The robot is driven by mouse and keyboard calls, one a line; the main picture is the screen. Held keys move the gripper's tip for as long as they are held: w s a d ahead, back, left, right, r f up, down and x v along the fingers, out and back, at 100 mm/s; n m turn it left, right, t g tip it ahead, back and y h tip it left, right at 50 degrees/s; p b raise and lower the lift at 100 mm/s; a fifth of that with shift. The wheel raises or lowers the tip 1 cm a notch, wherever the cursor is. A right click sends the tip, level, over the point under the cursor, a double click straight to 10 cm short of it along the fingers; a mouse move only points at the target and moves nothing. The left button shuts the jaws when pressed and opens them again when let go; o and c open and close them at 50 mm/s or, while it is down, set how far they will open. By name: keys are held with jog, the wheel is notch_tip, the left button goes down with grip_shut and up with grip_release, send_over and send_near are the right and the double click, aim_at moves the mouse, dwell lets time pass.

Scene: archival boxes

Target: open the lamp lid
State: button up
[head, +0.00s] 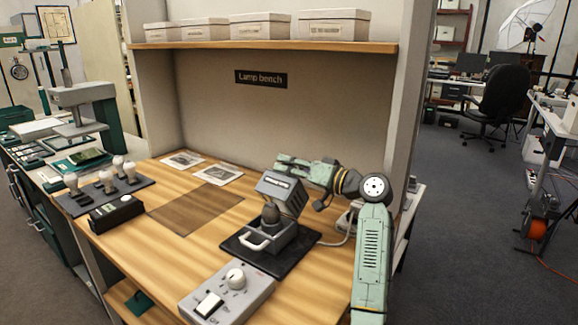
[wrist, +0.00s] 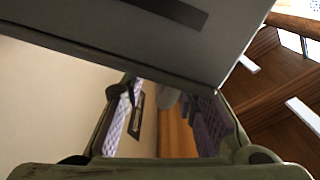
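In the wrist view a large grey panel, apparently the lid (wrist: 150,45), crosses the top, close to my gripper (wrist: 166,110). The purple-padded fingers are apart with nothing clearly held. Whether they touch the lid cannot be told.
A grey control box (head: 228,291) with a knob stands at the bench front. A black box (head: 116,212) and a bulb tray (head: 104,186) are at left. Two prints (head: 218,174) lie at the back. A shelf (head: 260,47) with boxes hangs above. The bench's middle left is clear.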

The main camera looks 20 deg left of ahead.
jog(key=shift+r, duration=0.1)
jog(key=shift+s+d, duration=0.15)
jog(key=v, duration=1.1)
jog(key=shift+d, duration=0.35)
